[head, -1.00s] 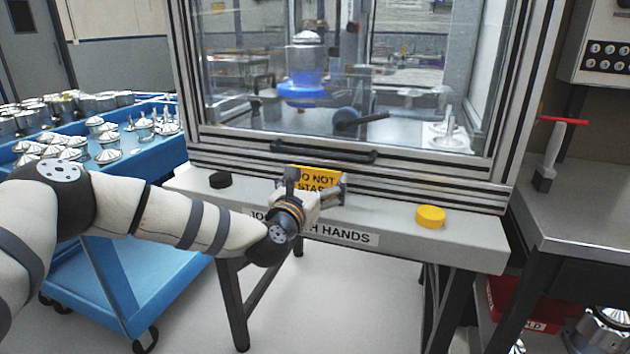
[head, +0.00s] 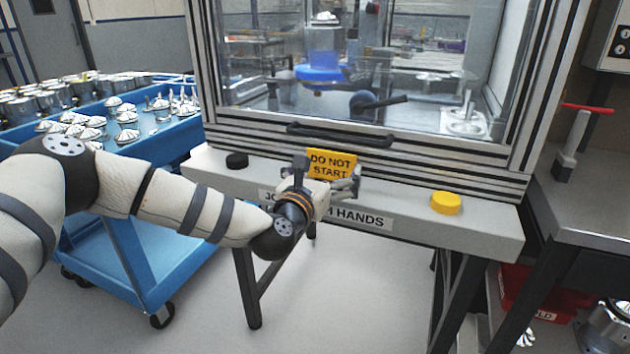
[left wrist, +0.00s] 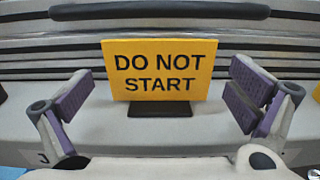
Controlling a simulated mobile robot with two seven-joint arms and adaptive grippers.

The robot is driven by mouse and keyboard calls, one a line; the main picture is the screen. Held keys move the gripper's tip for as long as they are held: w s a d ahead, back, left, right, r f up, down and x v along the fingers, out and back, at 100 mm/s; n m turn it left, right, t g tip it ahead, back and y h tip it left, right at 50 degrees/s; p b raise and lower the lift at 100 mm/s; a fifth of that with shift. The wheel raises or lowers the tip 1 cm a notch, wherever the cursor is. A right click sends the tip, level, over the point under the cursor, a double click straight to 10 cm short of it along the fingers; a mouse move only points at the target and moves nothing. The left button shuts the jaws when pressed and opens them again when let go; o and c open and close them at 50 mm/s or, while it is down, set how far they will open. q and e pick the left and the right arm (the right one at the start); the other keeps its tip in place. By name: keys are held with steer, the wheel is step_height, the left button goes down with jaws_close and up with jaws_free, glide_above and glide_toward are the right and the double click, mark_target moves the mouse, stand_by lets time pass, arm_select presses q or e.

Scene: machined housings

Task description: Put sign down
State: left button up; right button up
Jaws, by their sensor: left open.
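The yellow "DO NOT START" sign (head: 332,164) stands upright on the grey ledge in front of the machine's window. In the left wrist view the sign (left wrist: 160,72) faces me on a dark base, centred between my fingers. My left gripper (head: 328,183) is right in front of it. In the left wrist view the gripper's purple-padded fingers (left wrist: 160,105) are spread wide, one on each side, with gaps between them and the sign. In the head view the gripper hides the sign's lower part. My right gripper is not in view.
A black button (head: 237,160) and a yellow button (head: 446,203) sit on the ledge (head: 405,200), left and right of the sign. A dark handle (head: 340,135) runs above the sign. A blue cart (head: 140,255) with metal parts stands left, a grey bench (head: 590,205) right.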

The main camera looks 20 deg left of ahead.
arm_select(q)
steer(key=s, duration=0.9)
steer(key=s+d+f+m+g+h, duration=0.2)
steer(key=s+d+f+m, duration=0.15)
steer(key=f, duration=0.25)
steer(key=s+d+f+m+g+h, duration=0.1)
steer(key=s+d+f+m+g, duration=0.1)
steer(key=s+d+f+m, duration=0.3)
steer(key=s+d+f+m+g+h, duration=0.1)
steer(key=s+d+f+m+g, duration=0.1)
steer(key=s+f+m+g, duration=0.75)
steer(key=s+a+f+m+g+y, duration=0.1)
steer(key=s+a+f+m, duration=0.2)
steer(key=s, duration=0.5)
steer(key=s+a+f+m+g, duration=0.1)
steer(key=s+f+m+g, duration=0.1)
steer(key=s+f+m, duration=0.35)
steer(key=s+a+f+m+g+y, duration=0.1)
steer(key=s+a+f+m, duration=0.1)
steer(key=s, duration=0.7)
steer(key=s+a+r+m+g+y+p, duration=0.1)
steer(key=s+a+r+m+g+y, duration=0.1)
steer(key=s+a+m, duration=0.4)
steer(key=shift+s+a+r+m+g+y+p, duration=0.15)
steer(key=shift+s+a+m+g+y+p, duration=0.25)
steer(key=shift+s+a, duration=0.45)
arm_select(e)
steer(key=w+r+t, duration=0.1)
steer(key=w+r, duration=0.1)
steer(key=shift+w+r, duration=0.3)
